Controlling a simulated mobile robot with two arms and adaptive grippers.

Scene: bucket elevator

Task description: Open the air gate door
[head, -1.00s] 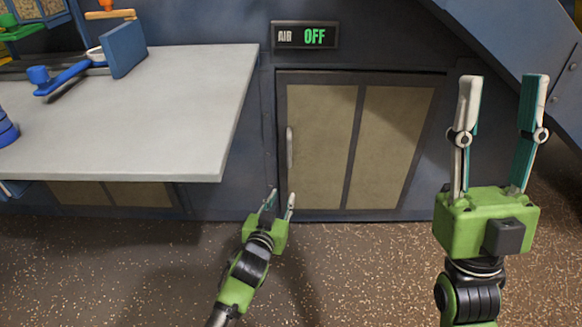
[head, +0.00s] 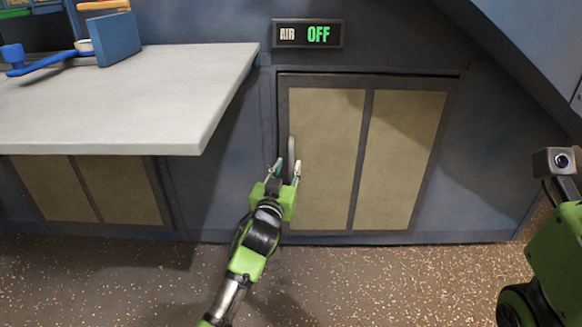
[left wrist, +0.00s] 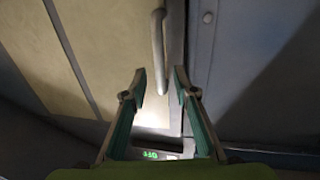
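The air gate door (head: 335,150) is a shut, beige two-panel door in a dark frame under a lit "AIR OFF" sign (head: 308,33). Its grey vertical handle (head: 291,155) is at the door's left edge. My left gripper (head: 283,170) is open at the handle's lower end in the head view. In the left wrist view, the handle (left wrist: 158,50) appears beyond and between the open fingertips (left wrist: 160,80). I see no contact with it. My right gripper's fingers are out of view; only part of its green body shows at the right edge.
A grey-white table (head: 120,100) juts out left of the door, close to my left arm. It carries a blue arm-shaped part (head: 40,62). A sloped blue panel (head: 530,50) hangs at the upper right. The speckled floor (head: 400,285) before the door is clear.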

